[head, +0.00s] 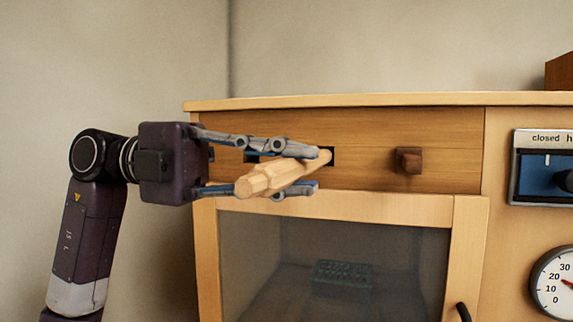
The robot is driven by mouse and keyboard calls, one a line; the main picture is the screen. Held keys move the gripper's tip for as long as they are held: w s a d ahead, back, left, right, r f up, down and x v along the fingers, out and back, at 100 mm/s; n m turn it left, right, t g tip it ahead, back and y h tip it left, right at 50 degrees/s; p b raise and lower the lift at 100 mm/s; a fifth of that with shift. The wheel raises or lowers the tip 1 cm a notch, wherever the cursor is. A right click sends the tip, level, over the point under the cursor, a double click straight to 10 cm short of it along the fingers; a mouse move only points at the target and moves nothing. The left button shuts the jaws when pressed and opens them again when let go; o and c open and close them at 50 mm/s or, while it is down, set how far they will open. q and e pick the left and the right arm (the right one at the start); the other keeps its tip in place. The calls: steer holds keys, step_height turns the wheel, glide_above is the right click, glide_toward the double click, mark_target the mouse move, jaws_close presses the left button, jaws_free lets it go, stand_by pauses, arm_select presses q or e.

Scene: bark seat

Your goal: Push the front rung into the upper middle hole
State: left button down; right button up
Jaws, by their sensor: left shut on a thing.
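A pale wooden rung (270,177) with a faceted thick near end shows in the head view, tilted with its far end up and to the right. My left gripper (314,169) is shut on it, one finger above and one below. The rung's far tip overlaps a dark square hole (331,153) in the upper wooden panel (365,155). I cannot tell whether the tip is inside the hole or just in front of it. Another dark hole (251,157) lies to the left, partly behind the gripper. My right gripper is not in view.
A dark brown block (408,161) sticks out of the panel to the right. Below is a glass door (385,260) with a dark handle (463,311). A control box (530,190) and a dial gauge (553,284) are at the right.

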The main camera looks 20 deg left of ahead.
arm_select(q)
steer(key=shift+w+p, duration=0.85)
steer(key=shift+w, duration=0.6)
steer(key=c, duration=1.7)
jaws_free()
steer(key=shift+c, duration=0.2)
steer(key=a, duration=1.2)
steer(key=shift+w, duration=0.15)
